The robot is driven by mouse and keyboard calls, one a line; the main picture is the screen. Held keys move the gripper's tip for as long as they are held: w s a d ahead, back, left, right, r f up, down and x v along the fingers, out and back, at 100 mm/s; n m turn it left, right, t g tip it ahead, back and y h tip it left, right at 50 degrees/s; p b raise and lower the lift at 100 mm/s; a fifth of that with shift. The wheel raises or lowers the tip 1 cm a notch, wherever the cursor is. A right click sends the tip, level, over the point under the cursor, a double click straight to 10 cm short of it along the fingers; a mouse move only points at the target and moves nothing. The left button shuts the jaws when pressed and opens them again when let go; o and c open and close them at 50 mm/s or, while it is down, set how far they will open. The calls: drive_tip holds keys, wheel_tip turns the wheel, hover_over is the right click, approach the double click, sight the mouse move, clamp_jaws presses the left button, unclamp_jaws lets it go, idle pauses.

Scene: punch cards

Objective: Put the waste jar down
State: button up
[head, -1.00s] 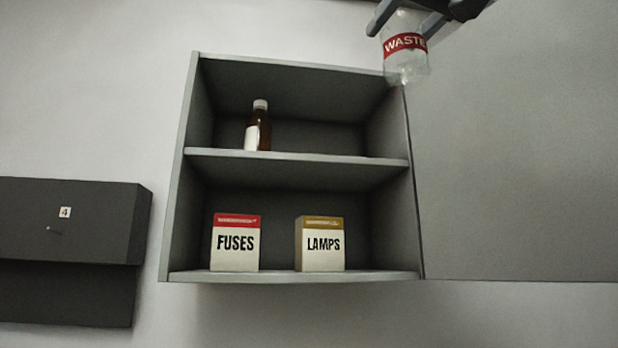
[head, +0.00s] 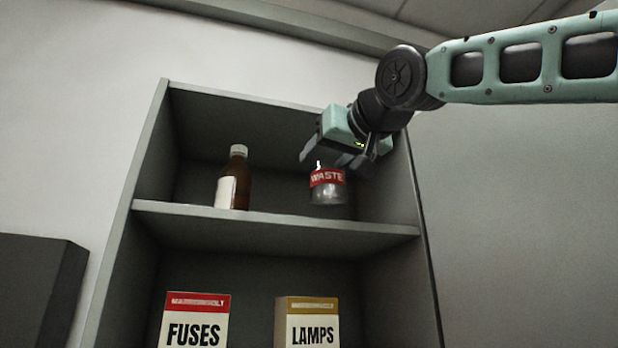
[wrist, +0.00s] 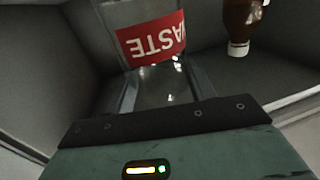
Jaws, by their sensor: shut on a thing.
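The waste jar (head: 328,190) is clear with a red WASTE label. My gripper (head: 335,165) is shut on it, at the right part of the cabinet's upper shelf space. In the head view the jar's base shows close above the upper shelf (head: 300,224); I cannot tell whether it touches. The jar looks about upright. In the wrist view the jar (wrist: 155,50) sits between my gripper's fingers (wrist: 160,85), with its label upside down in the picture.
A brown bottle (head: 234,180) with a white cap stands left of the jar on the same shelf, with a gap between. Boxes marked FUSES (head: 194,325) and LAMPS (head: 308,325) stand below. The cabinet's right wall (head: 400,185) is close to my gripper.

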sight(337, 168)
drive_tip(key=shift+w+a+f+p, duration=0.35)
drive_tip(key=shift+w+a+f, duration=0.25)
drive_tip(key=shift+w, duration=0.4)
drive_tip(key=shift+w+a+f+p, duration=0.45)
drive_tip(key=shift+w+f, duration=0.1)
drive_tip(key=shift+w, duration=0.5)
drive_tip(key=shift+w+a+f+p, duration=0.3)
drive_tip(key=shift+w+a+f, duration=0.3)
drive_tip(key=shift+w, duration=0.4)
drive_tip(key=o, duration=1.2)
drive_tip(key=shift+d, duration=0.1)
drive_tip(key=shift+s+d+f+b, duration=0.15)
drive_tip(key=shift+s+d+b, duration=0.05)
drive_tip(key=shift+s+b, duration=0.3)
drive_tip(key=b+v, duration=0.6)
drive_tip(key=v, duration=0.4)
drive_tip(key=shift+w, duration=0.1)
drive_tip(key=shift+s+d+b, duration=0.25)
drive_tip(key=shift+s+b, duration=0.1)
drive_tip(key=shift+s, duration=0.15)
